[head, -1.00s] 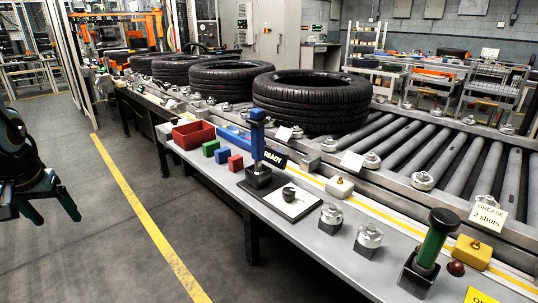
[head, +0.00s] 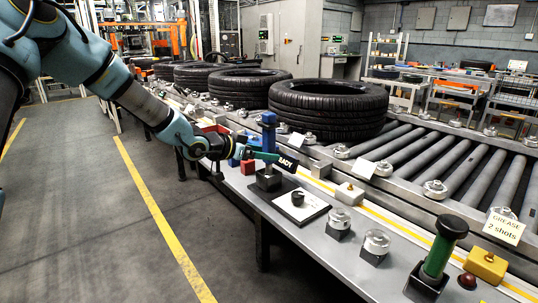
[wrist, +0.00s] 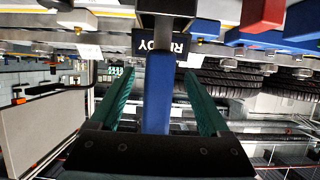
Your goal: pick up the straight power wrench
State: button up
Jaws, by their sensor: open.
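Two upright tools stand in black holders on the grey bench: a blue one (head: 268,137) with a small head on top, and a green-handled one (head: 438,254) with a black cap at the near end. I cannot tell for certain which is the straight power wrench. My gripper (head: 262,155) is at the blue tool, its teal fingers reaching to it from the left. In the wrist view, turned upside down, the blue shaft (wrist: 158,100) lies between the open fingers (wrist: 158,76), with a gap on each side.
Behind my gripper are a red bin (head: 214,129) and a red block (head: 248,167). A READY sign (head: 288,163) stands close beside the blue tool. A white plate with a black knob (head: 298,198) is in front. Tyres (head: 328,108) sit on the roller conveyor.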

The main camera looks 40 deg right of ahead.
aim_at(274, 173)
jog(key=p+x, duration=0.1)
jog(key=x, duration=0.3)
jog(key=shift+s+f, duration=0.1)
jog(key=shift+f, duration=0.05)
jog(key=shift+d+f, duration=0.3)
jog(key=shift+d, duration=0.25)
jog(key=shift+c, duration=0.3)
grip_shut()
jog(key=shift+r, duration=0.15)
